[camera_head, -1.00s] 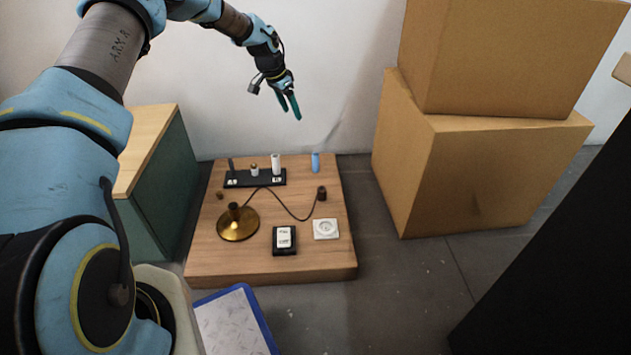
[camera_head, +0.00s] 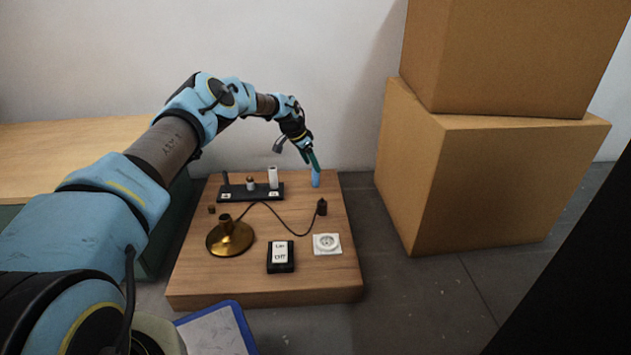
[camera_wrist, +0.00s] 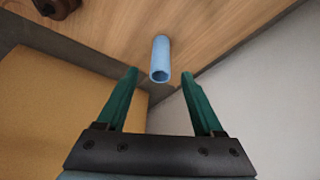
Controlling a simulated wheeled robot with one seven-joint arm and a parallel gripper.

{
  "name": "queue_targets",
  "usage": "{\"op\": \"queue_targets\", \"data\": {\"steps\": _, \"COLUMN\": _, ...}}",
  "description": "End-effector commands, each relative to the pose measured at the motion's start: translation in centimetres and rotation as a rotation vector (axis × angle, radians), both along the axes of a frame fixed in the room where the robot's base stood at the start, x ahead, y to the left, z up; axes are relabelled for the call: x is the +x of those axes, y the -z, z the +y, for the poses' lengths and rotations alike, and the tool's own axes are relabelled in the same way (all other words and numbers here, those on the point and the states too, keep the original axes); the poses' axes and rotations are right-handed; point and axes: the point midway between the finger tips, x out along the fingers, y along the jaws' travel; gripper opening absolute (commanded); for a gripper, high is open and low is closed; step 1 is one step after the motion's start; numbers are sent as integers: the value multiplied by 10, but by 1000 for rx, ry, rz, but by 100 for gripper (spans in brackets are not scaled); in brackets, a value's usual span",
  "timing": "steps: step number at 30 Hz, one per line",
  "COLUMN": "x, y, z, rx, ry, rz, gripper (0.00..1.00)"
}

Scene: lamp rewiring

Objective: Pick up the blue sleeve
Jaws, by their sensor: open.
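The blue sleeve (camera_head: 316,179) is a small light-blue tube. It stands upright at the back right of the wooden board (camera_head: 190,284). The sleeve also shows in the wrist view (camera_wrist: 161,59), with its hollow end facing the camera. My gripper (camera_head: 314,166) is just above the sleeve, its dark green fingers pointing down. In the wrist view my gripper (camera_wrist: 159,74) is open and empty, with one fingertip to each side of the sleeve's near end. I cannot tell whether the fingers have reached down around the sleeve.
A black rack (camera_head: 236,192) with small parts stands left of the sleeve. A brass lamp base (camera_head: 230,238), a plug (camera_head: 322,206) on a dark cable, a white socket (camera_head: 327,244) and an on/off switch (camera_head: 280,263) lie nearer. Stacked cardboard boxes (camera_head: 440,170) stand close on the right.

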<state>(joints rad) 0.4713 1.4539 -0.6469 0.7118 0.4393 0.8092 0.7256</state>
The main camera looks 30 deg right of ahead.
Motion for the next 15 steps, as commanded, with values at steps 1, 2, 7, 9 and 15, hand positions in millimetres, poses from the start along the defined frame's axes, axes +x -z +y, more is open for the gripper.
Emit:
{"op": "queue_targets", "data": {"steps": 1, "x": 0, "y": 8, "z": -2, "rx": 0, "ry": 0, "rz": 1, "gripper": 68}}
{"op": "queue_targets", "data": {"steps": 2, "x": 0, "y": 12, "z": -3, "rx": 0, "ry": 0, "rz": 1, "gripper": 68}}
{"op": "queue_targets", "data": {"steps": 7, "x": 1, "y": 33, "z": -11, "rx": 0, "ry": -1, "rz": 1, "gripper": 68}}
{"op": "queue_targets", "data": {"steps": 9, "x": 1, "y": 41, "z": -15, "rx": 0, "ry": 0, "rz": 1, "gripper": 68}}
{"op": "queue_targets", "data": {"steps": 15, "x": 3, "y": 46, "z": -18, "rx": 1, "ry": -1, "rz": 0, "gripper": 68}}
